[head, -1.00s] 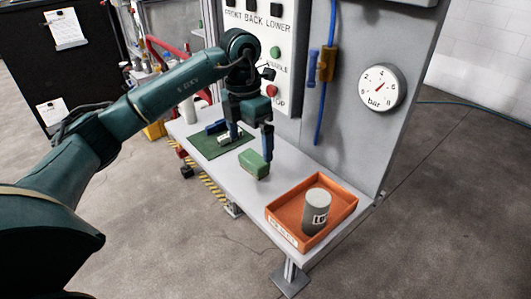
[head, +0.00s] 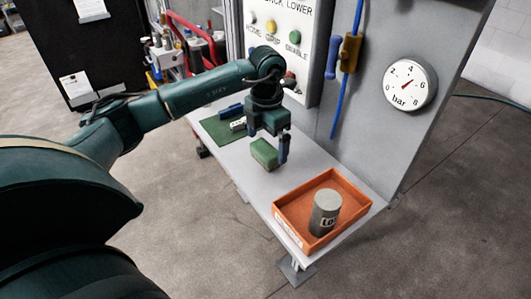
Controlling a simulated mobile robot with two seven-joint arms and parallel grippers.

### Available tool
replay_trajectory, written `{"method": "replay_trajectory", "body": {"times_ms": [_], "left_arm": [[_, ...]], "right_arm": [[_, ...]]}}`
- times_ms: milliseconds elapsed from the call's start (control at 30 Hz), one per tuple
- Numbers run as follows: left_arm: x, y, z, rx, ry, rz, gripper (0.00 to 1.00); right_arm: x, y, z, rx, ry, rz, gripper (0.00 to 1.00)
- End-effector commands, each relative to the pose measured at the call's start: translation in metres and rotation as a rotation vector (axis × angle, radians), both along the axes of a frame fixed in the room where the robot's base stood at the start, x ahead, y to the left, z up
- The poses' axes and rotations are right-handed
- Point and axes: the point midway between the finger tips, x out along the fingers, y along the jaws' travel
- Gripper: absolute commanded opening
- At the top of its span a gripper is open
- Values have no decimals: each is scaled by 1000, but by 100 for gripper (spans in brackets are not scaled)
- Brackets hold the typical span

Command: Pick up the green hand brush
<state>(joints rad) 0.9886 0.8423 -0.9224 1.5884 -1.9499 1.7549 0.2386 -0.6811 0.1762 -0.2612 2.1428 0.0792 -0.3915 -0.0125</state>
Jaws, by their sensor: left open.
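The green hand brush (head: 263,156) shows as a small green block on the grey shelf, left of the orange tray. My left gripper (head: 268,147) hangs over it, pointing down, with its jaws open. One dark blue finger is at the brush's right side, and the other is mostly hidden near its upper left. I cannot tell whether the fingers touch it. The gripper covers the brush's upper part. My right gripper is not in view.
An orange tray (head: 281,214) holding a grey cylinder (head: 326,212) stands at the shelf's near right end. A dark green mat (head: 213,131) with small items lies to the left. A button panel (head: 283,50) and gauge (head: 410,85) are behind. Bare shelf (head: 237,174) lies left of the brush.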

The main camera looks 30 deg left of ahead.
Motion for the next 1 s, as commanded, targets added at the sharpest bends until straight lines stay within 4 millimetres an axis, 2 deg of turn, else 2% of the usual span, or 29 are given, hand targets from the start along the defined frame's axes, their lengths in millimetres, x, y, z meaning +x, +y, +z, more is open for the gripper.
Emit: {"method": "replay_trajectory", "body": {"times_ms": [233,533,1000], "left_arm": [[0,4,-35,-1,4,0,100],[1,4,-41,0,1,0,100],[1,4,-41,-1,1,0,62]], "right_arm": [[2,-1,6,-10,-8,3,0],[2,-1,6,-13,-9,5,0],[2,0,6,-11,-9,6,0]]}}
